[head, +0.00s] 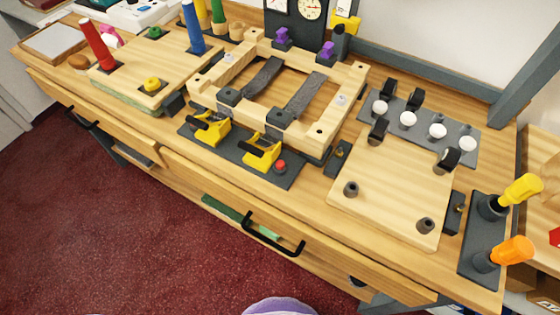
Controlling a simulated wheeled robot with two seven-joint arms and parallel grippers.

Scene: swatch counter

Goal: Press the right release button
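A red button (280,166) sits near the right end of a dark base plate (287,180) at the counter's front. It is the only clear red button on that plate, just right of a yellow clamp-like part (263,153). A second yellow part (212,129) stands further left on the plate. A wooden frame (312,139) with grey straps (305,95) and purple knobs (282,34) stands behind. I cannot tell whether another button is hidden by the yellow parts. Neither of my grippers is in view.
A pale board (385,200) with dark posts lies to the right. Behind it is a grey plate (398,89) with several white knobs. Yellow (521,190) and orange (512,251) handles stand at the right end. A left drawer (130,140) and right drawer (300,238) are partly open.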

